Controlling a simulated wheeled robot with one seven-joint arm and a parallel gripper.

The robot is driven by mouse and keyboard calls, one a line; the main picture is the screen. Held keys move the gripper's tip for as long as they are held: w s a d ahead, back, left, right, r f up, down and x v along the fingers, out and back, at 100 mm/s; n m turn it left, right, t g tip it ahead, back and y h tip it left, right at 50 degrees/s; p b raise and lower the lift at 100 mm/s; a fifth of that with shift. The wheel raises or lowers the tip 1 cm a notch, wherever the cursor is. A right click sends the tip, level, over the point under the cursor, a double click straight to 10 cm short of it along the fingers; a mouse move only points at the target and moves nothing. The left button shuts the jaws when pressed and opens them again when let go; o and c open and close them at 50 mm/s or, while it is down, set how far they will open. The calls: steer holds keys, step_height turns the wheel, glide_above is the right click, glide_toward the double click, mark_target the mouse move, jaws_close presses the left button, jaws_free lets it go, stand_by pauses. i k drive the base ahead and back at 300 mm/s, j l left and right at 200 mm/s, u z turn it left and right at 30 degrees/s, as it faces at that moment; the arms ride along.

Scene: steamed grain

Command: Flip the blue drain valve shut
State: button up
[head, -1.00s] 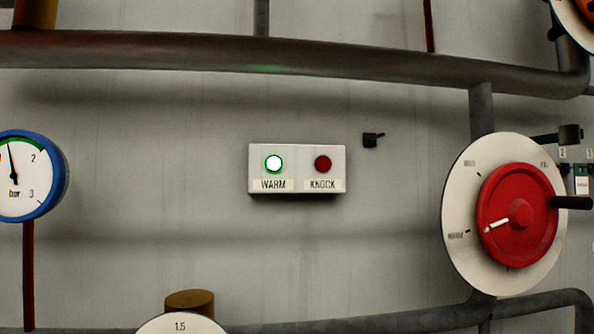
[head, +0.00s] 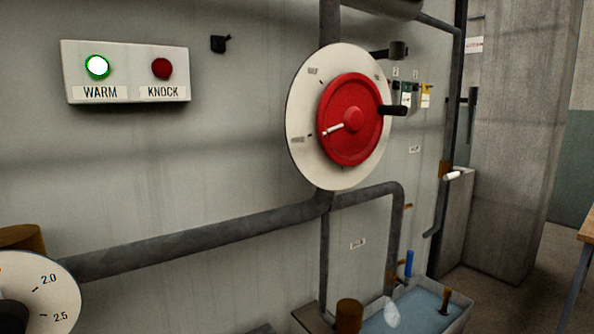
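A small blue upright handle (head: 409,263), which looks like the drain valve's lever, shows low at the right in the head view. It stands at the pipework above the left side of a basin of water (head: 462,303). It is small, and its valve body is hard to make out. My gripper is not in view.
A red handwheel (head: 353,118) with a black knob sticks out from a round white plate. A grey pipe (head: 200,236) runs along the wall. A box labelled WARM and KNOCK (head: 128,92) has its green lamp lit. A concrete pillar (head: 507,150) and table edge (head: 588,225) are right.

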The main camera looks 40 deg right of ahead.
mark_target(410, 254)
steer(key=l+z, duration=0.2)
steer(key=z, duration=1.1)
steer(key=i+l, duration=0.45)
steer(key=i+l+z, duration=0.1)
steer(key=i+l, duration=0.3)
steer(key=i, duration=0.15)
